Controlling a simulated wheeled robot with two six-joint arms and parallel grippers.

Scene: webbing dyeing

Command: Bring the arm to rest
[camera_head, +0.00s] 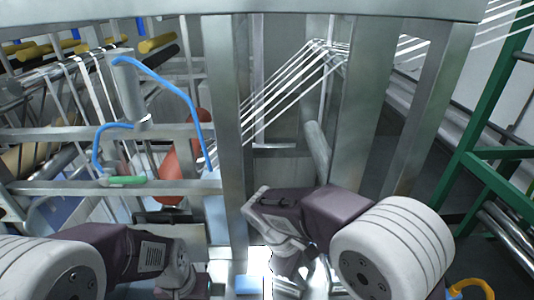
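My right arm comes in from the lower right, with a white ringed joint and a dark purple link. Its wrist bends down to my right gripper (300,277) at the bottom edge, in front of the metal frame (227,130). Its fingers are partly hidden by the wrist and blend into the bright metal behind, so their opening is unclear. My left arm lies low at the lower left. Its wrist end, by the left gripper (195,287), is cut by the bottom edge, and its fingers cannot be made out. I see nothing clearly held.
Metal uprights and crossbars stand close ahead. White webbing strands (290,85) run diagonally through them. A blue hose (165,83) hangs on the left near a green handle (127,180). A green frame (486,125) stands at the right, with dark floor (425,190) beside it.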

